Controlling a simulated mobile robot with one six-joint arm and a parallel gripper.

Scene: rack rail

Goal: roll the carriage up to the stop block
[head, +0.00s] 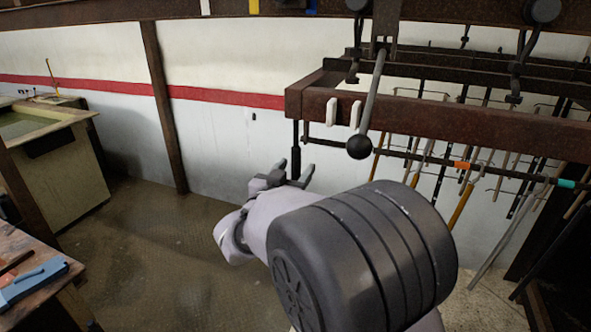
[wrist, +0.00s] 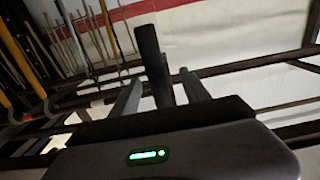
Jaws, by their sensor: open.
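The carriage is a rusty brown frame (head: 430,118) hung from black wheels (head: 541,10) on the overhead rail (head: 90,12). A black upright handle (head: 296,155) hangs below the left end of its front beam. My gripper (head: 291,178) is open at the handle's lower end, with one finger on either side. I cannot make out the stop block for certain; white, yellow and blue marks show along the rail.
A lever with a black ball (head: 360,147) hangs from the carriage, right of my gripper. Rods and tools (head: 468,190) hang behind my arm. A brown post (head: 165,105) stands at the wall. A workbench (head: 30,270) is at lower left. The floor between is clear.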

